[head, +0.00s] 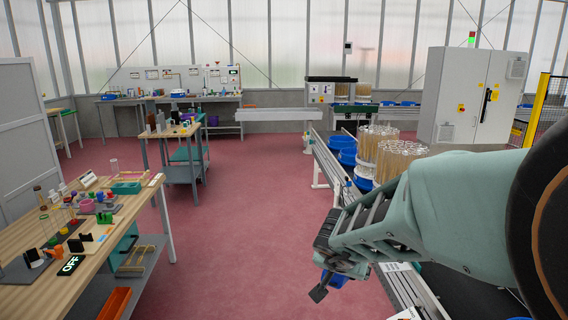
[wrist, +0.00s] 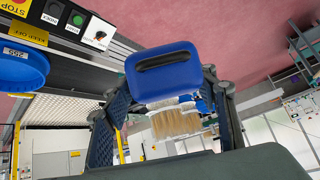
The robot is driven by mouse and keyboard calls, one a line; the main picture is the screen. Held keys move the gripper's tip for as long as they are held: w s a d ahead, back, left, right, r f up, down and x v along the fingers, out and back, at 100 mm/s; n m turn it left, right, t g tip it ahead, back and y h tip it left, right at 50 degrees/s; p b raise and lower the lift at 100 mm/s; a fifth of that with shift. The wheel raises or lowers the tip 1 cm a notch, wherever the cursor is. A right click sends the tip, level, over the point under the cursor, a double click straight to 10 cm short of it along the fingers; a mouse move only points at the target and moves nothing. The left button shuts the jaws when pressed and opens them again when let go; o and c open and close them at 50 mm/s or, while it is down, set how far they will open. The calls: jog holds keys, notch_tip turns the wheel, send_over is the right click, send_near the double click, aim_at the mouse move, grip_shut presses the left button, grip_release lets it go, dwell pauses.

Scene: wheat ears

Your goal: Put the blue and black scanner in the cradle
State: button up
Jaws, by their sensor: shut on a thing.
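The blue and black scanner (wrist: 162,88) is between the two fingers of my gripper (wrist: 163,100) in the wrist view. Its blue face with a dark slot points at the camera, and the fingers close on its sides. In the head view my gripper (head: 328,265) hangs at the right, over the front edge of the conveyor side, with a small blue part showing beneath it; most of the scanner is hidden there. I cannot pick out the cradle for certain in either view. Small black holders (head: 76,245) stand on the wooden table at left.
The conveyor (head: 335,165) at right carries blue tubs (head: 347,156) and bundles of wheat ears (head: 400,158). Red floor (head: 235,240) between them is clear.

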jog(key=a+r+p, duration=0.4)
jog(key=a+r, duration=0.4)
jog(key=shift+s+r+p, duration=0.15)
jog(key=shift+s+p, duration=0.15)
jog(key=shift+p, duration=0.05)
jog(key=shift+d, duration=0.1)
dwell(1.0)
